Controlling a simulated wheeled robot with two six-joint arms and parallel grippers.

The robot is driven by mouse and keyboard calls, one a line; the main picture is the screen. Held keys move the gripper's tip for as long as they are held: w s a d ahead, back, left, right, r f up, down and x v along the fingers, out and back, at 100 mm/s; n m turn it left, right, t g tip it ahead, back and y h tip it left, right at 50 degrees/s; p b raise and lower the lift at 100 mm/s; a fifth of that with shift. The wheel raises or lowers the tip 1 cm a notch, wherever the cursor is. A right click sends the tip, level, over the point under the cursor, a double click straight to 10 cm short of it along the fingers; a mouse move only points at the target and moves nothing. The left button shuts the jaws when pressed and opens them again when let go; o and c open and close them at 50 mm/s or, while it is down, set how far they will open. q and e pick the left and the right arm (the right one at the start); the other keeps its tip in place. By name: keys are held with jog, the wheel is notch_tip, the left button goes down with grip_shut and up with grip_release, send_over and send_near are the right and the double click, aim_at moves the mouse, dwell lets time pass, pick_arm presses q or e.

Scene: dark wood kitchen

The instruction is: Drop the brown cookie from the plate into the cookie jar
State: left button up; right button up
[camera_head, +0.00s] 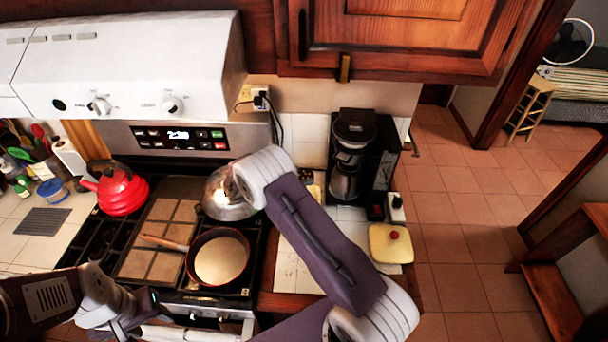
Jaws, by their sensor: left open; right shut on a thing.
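No brown cookie or plate can be made out. A pale yellow square lid-like thing with a red knob (390,246) sits at the right end of the counter; I cannot tell whether it belongs to the cookie jar. A small yellow thing (315,190) shows partly behind my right arm. My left gripper (150,308) is at the lower left, in front of the stove, open and apart from the counter things. My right arm crosses the middle of the view and hides part of the counter. Its gripper is hidden.
A red kettle (121,192), a shiny metal dome (226,194) and a frying pan (220,259) stand on the stove. A black coffee maker (352,150) stands at the back of the counter. A wooden cabinet (400,35) hangs above.

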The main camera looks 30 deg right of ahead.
jog(key=shift+a, duration=0.1)
notch_tip(320, 180, down, 6)
jog(key=shift+d+b, duration=0.2)
jog(key=shift+b, duration=0.25)
jog(key=o, duration=1.4)
